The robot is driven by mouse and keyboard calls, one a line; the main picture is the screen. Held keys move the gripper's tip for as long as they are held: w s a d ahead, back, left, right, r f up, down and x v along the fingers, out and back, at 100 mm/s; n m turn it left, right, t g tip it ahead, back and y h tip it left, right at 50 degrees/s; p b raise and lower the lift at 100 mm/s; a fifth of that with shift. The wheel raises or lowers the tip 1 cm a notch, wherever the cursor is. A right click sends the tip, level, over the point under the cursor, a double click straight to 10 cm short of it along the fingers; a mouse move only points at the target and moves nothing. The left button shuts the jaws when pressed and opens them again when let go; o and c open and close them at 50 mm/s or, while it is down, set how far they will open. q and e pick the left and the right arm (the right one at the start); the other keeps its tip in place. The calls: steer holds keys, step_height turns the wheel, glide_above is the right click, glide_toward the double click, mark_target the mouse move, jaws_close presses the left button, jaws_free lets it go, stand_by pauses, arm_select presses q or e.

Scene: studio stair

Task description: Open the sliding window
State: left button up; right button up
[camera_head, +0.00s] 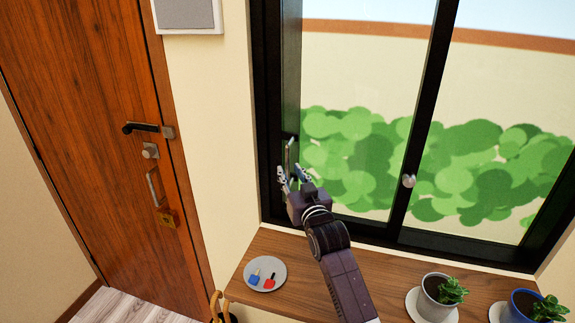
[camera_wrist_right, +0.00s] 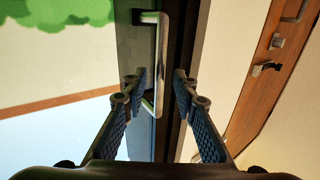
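The sliding window (camera_head: 365,130) has a black frame and two glass panes, with greenery behind. In the head view, its left pane's edge stands close beside the left frame post. A silver bar handle (camera_wrist_right: 161,60) on that edge shows in the right wrist view, and partly in the head view (camera_head: 291,155). My right gripper (camera_head: 292,170) is at the handle. Its two fingers (camera_wrist_right: 159,80) are spread on either side of the handle's bar, with gaps visible and no clear contact. A round silver knob (camera_head: 408,181) sits on the middle post. My left gripper is not in view.
A wooden sill (camera_head: 385,275) runs below the window. It bears a grey plate (camera_head: 258,264) with small red and blue items, a white plant pot (camera_head: 434,300) and a blue pot (camera_head: 519,308). A wooden door (camera_head: 95,120) with a dark lever is at left.

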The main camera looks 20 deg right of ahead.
mark_target(289, 169)
steer(key=shift+w+p, duration=0.35)
steer(key=shift+w, duration=1.25)
jaws_close()
